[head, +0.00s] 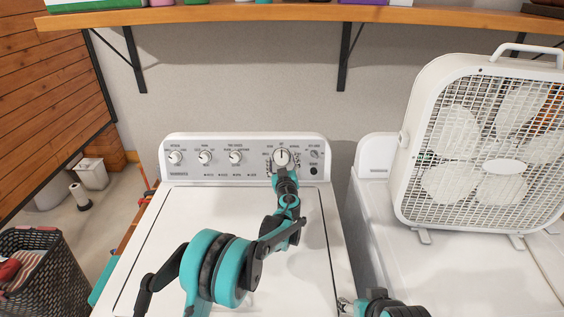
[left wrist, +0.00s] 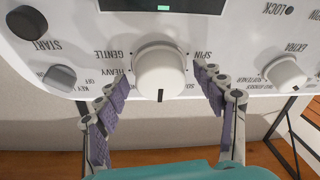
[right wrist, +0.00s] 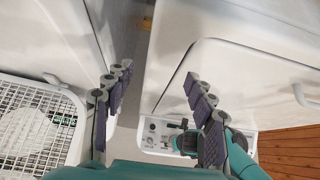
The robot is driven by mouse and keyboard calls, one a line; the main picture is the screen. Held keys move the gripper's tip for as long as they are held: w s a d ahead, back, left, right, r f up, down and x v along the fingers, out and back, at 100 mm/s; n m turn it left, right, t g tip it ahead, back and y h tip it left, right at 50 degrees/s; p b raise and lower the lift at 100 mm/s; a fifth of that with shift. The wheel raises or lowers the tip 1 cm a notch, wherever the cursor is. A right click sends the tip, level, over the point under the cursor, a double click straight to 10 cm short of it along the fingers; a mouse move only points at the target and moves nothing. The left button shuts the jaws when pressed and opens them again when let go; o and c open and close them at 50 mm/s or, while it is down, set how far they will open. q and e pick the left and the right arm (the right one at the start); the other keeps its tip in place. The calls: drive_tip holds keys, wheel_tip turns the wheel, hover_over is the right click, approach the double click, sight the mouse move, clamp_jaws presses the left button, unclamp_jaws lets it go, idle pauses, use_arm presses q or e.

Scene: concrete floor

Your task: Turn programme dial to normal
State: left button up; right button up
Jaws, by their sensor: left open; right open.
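The large round white programme dial (head: 281,157) is on the right part of the washer's control panel (head: 258,142). Its dark pointer mark faces straight up in the head view. In the left wrist view, which is upside down, the dial (left wrist: 160,73) shows its mark at the bottom. HEAVY and GENTLE are printed on one side, SPIN on the other. My left gripper (left wrist: 157,82) is open, its fingers on either side of the dial with gaps visible; contact is not clear. My right gripper (right wrist: 158,75) is open and empty, low over the washer's right side.
Several smaller knobs (head: 205,157) are left of the dial; a small knob (left wrist: 60,78) and a dark button (left wrist: 27,22) are on the other side. A white box fan (head: 480,150) stands on the neighbouring machine. A wooden shelf (head: 230,14) runs above. A laundry basket (head: 45,270) is at left.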

use_arm(q)
drive_tip(key=c, duration=1.2)
drive_tip(key=shift+o, duration=0.2)
drive_tip(key=shift+m, duration=0.3)
drive_tip(key=m+h, duration=0.2)
drive_tip(key=m, duration=0.3)
drive_tip(key=shift+a, duration=0.2)
drive_tip(key=shift+m+h, duration=0.9)
drive_tip(key=shift+m, duration=1.4)
drive_tip(key=o, duration=1.2)
drive_tip(key=shift+c, duration=0.2)
